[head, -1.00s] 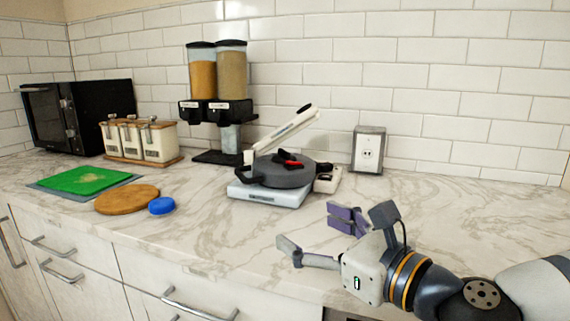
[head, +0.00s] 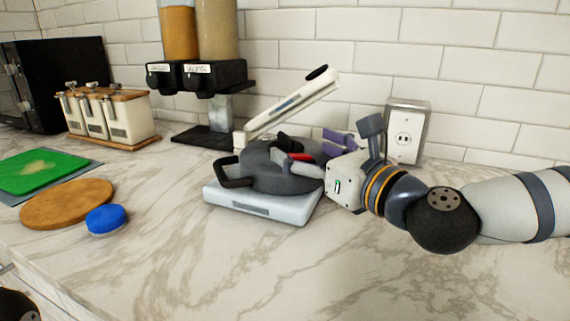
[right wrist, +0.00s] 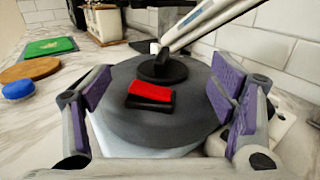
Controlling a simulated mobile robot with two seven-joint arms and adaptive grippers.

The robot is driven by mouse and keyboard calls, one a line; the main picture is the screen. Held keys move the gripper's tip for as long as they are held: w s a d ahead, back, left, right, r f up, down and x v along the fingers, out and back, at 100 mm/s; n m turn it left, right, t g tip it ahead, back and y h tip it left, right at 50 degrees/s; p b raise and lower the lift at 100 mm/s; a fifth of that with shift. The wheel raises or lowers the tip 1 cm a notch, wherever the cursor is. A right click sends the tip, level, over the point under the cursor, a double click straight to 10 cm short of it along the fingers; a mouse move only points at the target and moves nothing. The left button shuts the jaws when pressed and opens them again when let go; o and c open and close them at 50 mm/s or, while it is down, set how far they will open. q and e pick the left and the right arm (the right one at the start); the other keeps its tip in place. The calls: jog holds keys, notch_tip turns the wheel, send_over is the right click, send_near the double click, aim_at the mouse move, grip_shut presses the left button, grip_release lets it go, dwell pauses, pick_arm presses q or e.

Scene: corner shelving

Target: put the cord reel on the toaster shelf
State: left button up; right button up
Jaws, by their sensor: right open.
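No thing in view is plainly a cord reel, and no toaster shelf is in view. I cannot tell whether a finger touches the pan. My left gripper is out of view.
A white slanted lever arm (head: 290,105) rises just behind the pan. A boxed wall outlet (head: 405,132) is behind my right arm. Dispensers (head: 200,75), canisters (head: 108,116), a round board (head: 66,204) and a blue lid (head: 106,219) stand left. The front counter is clear.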

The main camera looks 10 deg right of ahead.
aim_at(291, 138)
jog(key=x, duration=0.5)
jog(key=shift+w+d, duration=0.1)
jog(key=shift+d, duration=0.1)
grip_shut()
jog(key=shift+f, duration=0.1)
